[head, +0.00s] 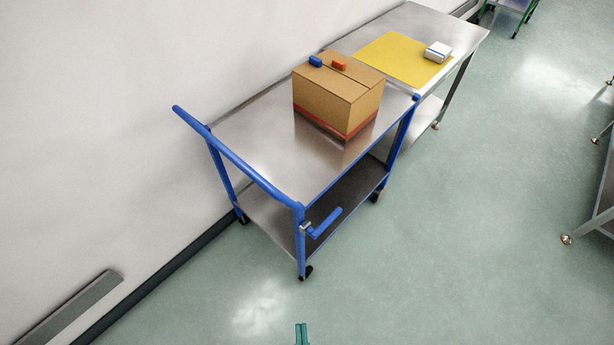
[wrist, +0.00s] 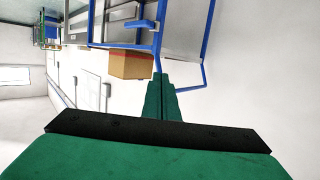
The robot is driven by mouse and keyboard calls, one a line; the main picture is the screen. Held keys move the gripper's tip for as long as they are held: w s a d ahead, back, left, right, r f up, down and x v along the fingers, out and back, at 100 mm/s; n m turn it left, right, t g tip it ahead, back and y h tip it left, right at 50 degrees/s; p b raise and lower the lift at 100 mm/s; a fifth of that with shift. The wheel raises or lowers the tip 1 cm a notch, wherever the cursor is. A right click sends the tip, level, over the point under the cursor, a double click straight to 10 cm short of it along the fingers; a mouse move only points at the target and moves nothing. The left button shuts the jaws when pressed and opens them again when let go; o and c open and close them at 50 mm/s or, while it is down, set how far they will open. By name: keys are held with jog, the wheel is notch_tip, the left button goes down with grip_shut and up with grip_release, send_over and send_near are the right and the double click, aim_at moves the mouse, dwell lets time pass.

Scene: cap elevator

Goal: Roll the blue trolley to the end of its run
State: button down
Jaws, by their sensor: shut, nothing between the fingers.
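The blue trolley (head: 252,170) stands along the wall, with a steel top, a lower shelf and a blue push bar at its near end. A small blue lever (head: 325,223) sticks out from its near right post. A cardboard box (head: 335,96) sits on its top deck. In the wrist view the trolley (wrist: 187,50) and the box (wrist: 130,65) appear turned over, beyond the fingers. My green gripper (head: 301,334) shows at the bottom edge of the head view, short of the trolley and apart from it. Its fingers (wrist: 161,88) are closed together with nothing between them.
A steel table (head: 445,28) with a yellow mat (head: 388,56) and a white device (head: 438,52) stands just beyond the trolley's far end. Another steel table (head: 605,200) is at the right edge. The green floor between is clear. The wall runs along the left.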

jog(key=c, duration=1.7)
grip_release()
jog(key=shift+w+a+f, duration=0.1)
jog(key=shift+w, duration=0.15)
jog(key=shift+o, duration=0.4)
jog(key=w+a+f+n+y, duration=0.1)
jog(key=w+a+f+n, duration=0.1)
jog(key=w+n, duration=0.4)
jog(key=w+a, duration=0.1)
jog(key=w, duration=0.2)
jog(key=shift+w+f+y, duration=0.15)
jog(key=shift+w+y, duration=0.15)
jog(key=shift+w, duration=0.05)
jog(key=w+a+r+n+h, duration=0.1)
jog(key=w+a+r+n, duration=0.25)
jog(key=w, duration=0.45)
jog(key=w+a+r+n+t, duration=0.1)
jog(key=w+a+r+n, duration=0.2)
jog(key=w+r, duration=0.35)
jog(key=w+a+r+n+h, duration=0.1)
jog(key=w+a+r+n, duration=0.15)
jog(key=w, duration=0.75)
jog(key=w+f+n, duration=0.1)
jog(key=w, duration=0.9)
jog(key=shift+w+a+f, duration=0.25)
jog(key=shift+w+a, duration=0.05)
jog(key=shift+w, duration=0.1)
